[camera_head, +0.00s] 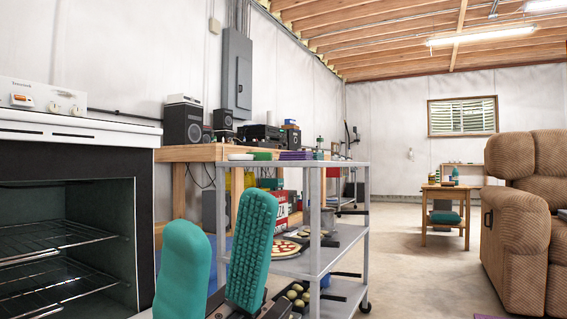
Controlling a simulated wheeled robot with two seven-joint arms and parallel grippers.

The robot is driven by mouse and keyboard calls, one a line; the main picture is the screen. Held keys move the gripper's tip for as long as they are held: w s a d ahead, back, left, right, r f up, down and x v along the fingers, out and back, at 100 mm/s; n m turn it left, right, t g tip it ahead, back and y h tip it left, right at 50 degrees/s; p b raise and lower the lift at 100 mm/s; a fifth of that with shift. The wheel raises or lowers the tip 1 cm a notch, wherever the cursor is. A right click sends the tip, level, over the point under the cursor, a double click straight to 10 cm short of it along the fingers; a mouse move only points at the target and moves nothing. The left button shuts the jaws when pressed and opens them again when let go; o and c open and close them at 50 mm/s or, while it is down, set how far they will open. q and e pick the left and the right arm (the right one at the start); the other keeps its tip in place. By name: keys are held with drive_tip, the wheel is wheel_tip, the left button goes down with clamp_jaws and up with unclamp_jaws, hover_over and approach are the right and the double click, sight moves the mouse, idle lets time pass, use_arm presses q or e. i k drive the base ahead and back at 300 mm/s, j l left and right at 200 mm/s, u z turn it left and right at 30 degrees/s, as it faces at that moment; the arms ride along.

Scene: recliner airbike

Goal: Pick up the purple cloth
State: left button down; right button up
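A purple item (296,155), which looks like a folded cloth, lies on the top shelf of the grey metal cart (316,164). It is small in the view and seen nearly edge-on. No object shows between the fingers. The gripper appears in front of the cart, apart from the purple item.
A green item (262,155) lies beside the purple one. Pizzas (282,249) and dark pans sit on the middle shelf. An open oven (70,230) stands at left. A brown recliner (530,210) is at right.

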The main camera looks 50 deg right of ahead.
sight(284, 155)
drive_tip(key=z, duration=1.1)
